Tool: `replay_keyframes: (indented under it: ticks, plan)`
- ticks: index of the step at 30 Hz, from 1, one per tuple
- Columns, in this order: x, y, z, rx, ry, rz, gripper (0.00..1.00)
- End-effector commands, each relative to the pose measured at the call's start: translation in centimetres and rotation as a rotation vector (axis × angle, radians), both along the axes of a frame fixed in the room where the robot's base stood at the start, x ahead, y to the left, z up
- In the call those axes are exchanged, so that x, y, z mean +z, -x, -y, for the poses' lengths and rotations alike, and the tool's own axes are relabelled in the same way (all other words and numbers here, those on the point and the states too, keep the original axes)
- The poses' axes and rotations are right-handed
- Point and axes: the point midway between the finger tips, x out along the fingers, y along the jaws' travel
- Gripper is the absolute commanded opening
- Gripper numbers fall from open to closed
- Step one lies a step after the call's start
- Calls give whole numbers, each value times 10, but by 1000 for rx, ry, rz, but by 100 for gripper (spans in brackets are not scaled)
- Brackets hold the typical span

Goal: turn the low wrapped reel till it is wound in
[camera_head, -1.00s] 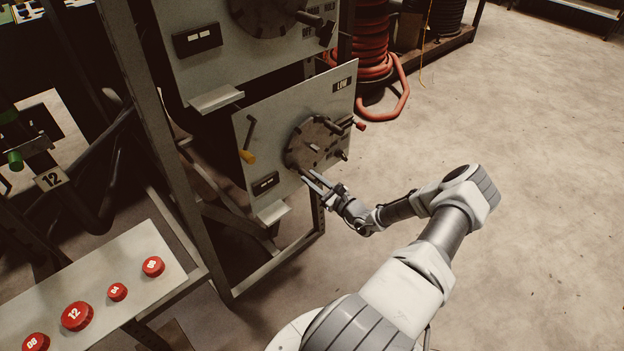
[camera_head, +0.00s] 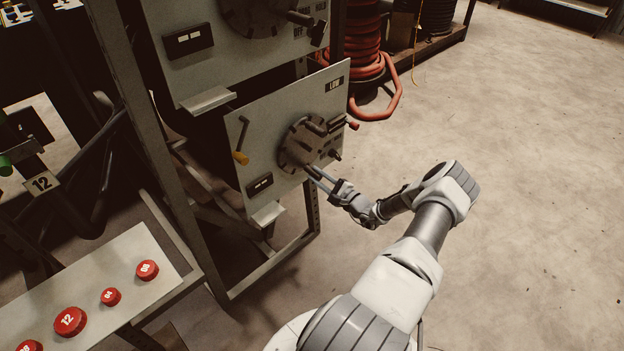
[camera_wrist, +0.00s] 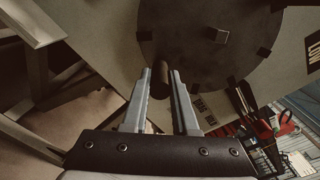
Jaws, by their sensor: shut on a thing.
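The low reel shows as a round dark disc (camera_head: 298,151) with several pegs, on a grey panel (camera_head: 270,115) labelled LOW (camera_head: 334,84). My gripper (camera_head: 308,168) is at the disc's lower edge. In the wrist view, the fingers of my gripper (camera_wrist: 161,76) are shut on a dark round peg (camera_wrist: 160,86) that stands out from the disc (camera_wrist: 195,40). A square peg (camera_wrist: 217,36) and dark blocks show on the disc too. The hose wound behind the panel and its wrapping cannot be seen.
A yellow-handled lever (camera_head: 241,157) is left of the disc; a red knob (camera_head: 353,125) is at its right. An upper panel (camera_head: 190,75) hangs above. Numbered red caps (camera_head: 70,321) lie on a shelf at lower left. Floor at right is clear.

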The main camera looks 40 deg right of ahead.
Motion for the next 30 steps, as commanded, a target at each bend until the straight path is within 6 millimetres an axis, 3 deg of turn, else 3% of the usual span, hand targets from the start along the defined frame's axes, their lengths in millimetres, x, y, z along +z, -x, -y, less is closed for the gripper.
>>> replay_keyframes:
  ticks: [1,18,23,30]
  plan:
    - [-2,1,9,-9,48,-2,0]
    - [11,-2,50,-9,551,39,0]
    - [16,-2,57,-9,638,47,0]
    - [20,-3,62,-7,630,48,0]
